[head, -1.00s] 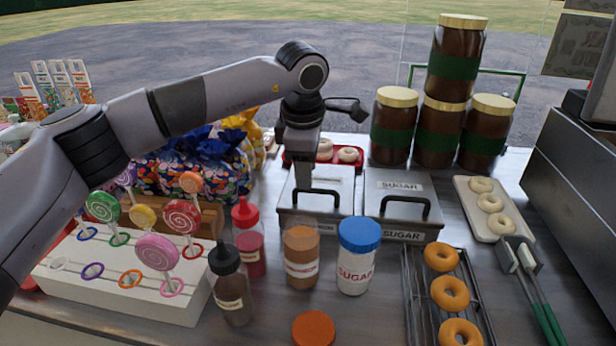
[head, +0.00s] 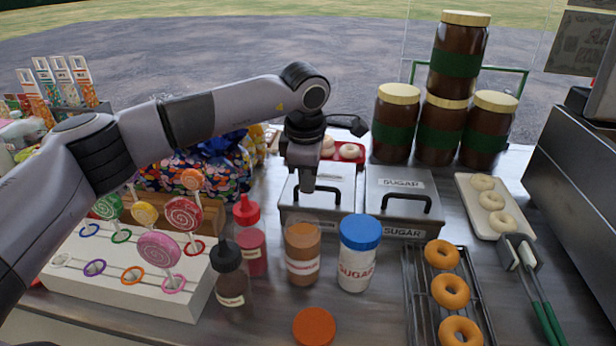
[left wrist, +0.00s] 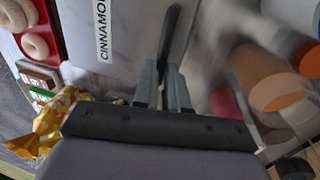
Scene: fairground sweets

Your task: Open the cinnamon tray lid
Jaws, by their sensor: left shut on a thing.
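The cinnamon tray (head: 318,218) is the left of two grey metal trays in the head view. Its flat lid (head: 340,190) looks closed. The lid's black bar handle shows in the left wrist view (left wrist: 174,32), near the label reading CINNAMO. My left gripper (head: 307,188) comes down from above over the lid's front part. Its fingers (left wrist: 163,78) are shut on the handle in the left wrist view. The gripper hides part of the handle in the head view. My right gripper is in neither view.
The sugar tray (head: 400,228) stands close on the right. A cinnamon shaker (head: 302,252), a blue-capped sugar shaker (head: 356,255) and sauce bottles stand in front. Chocolate jars (head: 441,130) are stacked behind. A lollipop stand (head: 130,280) is at left, a doughnut rack (head: 408,290) at right.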

